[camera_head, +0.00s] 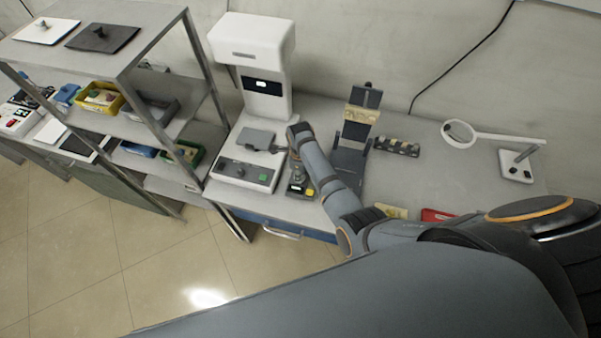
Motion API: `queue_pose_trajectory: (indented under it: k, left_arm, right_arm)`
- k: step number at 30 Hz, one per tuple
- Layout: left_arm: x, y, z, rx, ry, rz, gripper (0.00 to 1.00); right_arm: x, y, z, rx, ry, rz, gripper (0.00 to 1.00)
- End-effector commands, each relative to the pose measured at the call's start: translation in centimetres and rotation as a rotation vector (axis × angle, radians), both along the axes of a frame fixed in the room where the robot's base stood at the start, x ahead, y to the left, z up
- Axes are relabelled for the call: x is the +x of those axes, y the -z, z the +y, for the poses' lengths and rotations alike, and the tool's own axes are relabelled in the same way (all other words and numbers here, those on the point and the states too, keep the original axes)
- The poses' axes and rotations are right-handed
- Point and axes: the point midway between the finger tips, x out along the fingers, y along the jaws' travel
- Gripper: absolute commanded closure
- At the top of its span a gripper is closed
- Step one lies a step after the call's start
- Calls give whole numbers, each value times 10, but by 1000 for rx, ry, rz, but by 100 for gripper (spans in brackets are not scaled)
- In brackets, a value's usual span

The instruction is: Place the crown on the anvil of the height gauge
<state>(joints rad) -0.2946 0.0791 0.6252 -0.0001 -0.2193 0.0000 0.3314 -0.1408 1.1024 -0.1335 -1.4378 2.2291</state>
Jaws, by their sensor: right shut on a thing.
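My right arm comes in from the right and bends down at its wrist. My right gripper (268,148) is at the grey plate of the white machine (255,138), at the plate's right edge. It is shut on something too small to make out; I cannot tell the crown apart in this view. A small dark instrument with a short post and a yellow part (299,186) stands at the bench front, just right of the machine and partly behind my arm. It looks like the height gauge; its anvil is not clear. My left gripper is out of view.
The tall white machine (255,45) stands behind the gripper. A dark upright stand (352,135) and a dark slotted block (396,147) are to the right. A magnifier lamp (515,162) stands far right. A metal shelf (160,25) with bins is left.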

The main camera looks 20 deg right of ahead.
Motion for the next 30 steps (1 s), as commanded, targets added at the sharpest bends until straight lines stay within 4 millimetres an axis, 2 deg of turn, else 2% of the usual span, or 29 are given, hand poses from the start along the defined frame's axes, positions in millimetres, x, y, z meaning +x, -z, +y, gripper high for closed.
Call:
queue_pose_trajectory:
  k: [1,6,16,17,23,26,30]
  left_arm:
    - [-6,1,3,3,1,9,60]
    - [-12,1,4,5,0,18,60]
    - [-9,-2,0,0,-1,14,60]
    - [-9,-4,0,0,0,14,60]
    - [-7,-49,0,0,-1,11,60]
    - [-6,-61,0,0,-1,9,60]
    - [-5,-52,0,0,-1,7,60]
  right_arm:
    - [0,1,-1,-1,0,-1,75]
    - [0,1,-1,-1,0,1,54]
    - [0,-5,0,-1,0,-1,54]
    - [0,-8,0,-1,0,-1,54]
    - [0,-52,0,-1,0,-1,54]
    - [1,-76,0,0,0,-4,54]
    - [1,-98,0,0,1,-4,54]
